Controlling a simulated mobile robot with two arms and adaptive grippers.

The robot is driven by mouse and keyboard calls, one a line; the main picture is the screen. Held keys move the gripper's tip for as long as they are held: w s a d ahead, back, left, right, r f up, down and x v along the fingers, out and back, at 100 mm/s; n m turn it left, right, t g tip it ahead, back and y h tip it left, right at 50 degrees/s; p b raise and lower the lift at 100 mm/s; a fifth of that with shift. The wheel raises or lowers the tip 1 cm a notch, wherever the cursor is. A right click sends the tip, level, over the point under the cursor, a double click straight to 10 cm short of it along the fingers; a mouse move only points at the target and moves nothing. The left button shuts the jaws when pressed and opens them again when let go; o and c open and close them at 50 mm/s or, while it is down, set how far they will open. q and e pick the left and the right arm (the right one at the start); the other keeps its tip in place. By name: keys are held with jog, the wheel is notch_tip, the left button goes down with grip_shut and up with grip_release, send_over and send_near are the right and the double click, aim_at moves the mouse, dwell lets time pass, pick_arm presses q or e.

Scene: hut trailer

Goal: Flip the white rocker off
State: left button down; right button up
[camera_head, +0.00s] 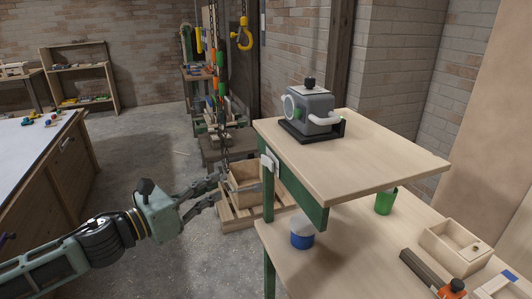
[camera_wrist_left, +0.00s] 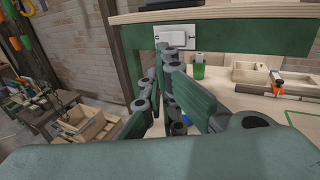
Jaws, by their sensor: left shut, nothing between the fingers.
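The white rocker (camera_head: 268,164) sits on a white plate at the left end of the green rail under the raised wooden shelf. It shows face-on at the top of the left wrist view (camera_wrist_left: 175,31). My left gripper (camera_head: 217,187) is shut and empty. In the head view its fingertips are left of and a little lower than the rocker, with a gap between. In the left wrist view the fingertips (camera_wrist_left: 166,50) point up toward the rocker's lower edge. Which way the rocker is tipped is too small to tell. My right gripper is in neither view.
A grey machine (camera_head: 312,110) stands on the shelf (camera_head: 385,165). The lower bench holds a green cup (camera_head: 386,201), a blue-and-white tub (camera_head: 302,234), a wooden box (camera_head: 440,245) and a clamp. A wooden crate (camera_head: 240,197) on a pallet lies behind my left gripper.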

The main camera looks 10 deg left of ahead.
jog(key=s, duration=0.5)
pick_arm(q)
jog(key=p, duration=0.8)
send_near(262, 162)
jog(key=x, duration=0.5)
jog(key=shift+w+d+r, duration=0.2)
jog(key=shift+w, duration=0.1)
jog(key=shift+w+d+f, duration=0.1)
jog(key=shift+w+d, duration=0.2)
jog(key=shift+w, duration=0.15)
jog(key=shift+w+f, duration=0.1)
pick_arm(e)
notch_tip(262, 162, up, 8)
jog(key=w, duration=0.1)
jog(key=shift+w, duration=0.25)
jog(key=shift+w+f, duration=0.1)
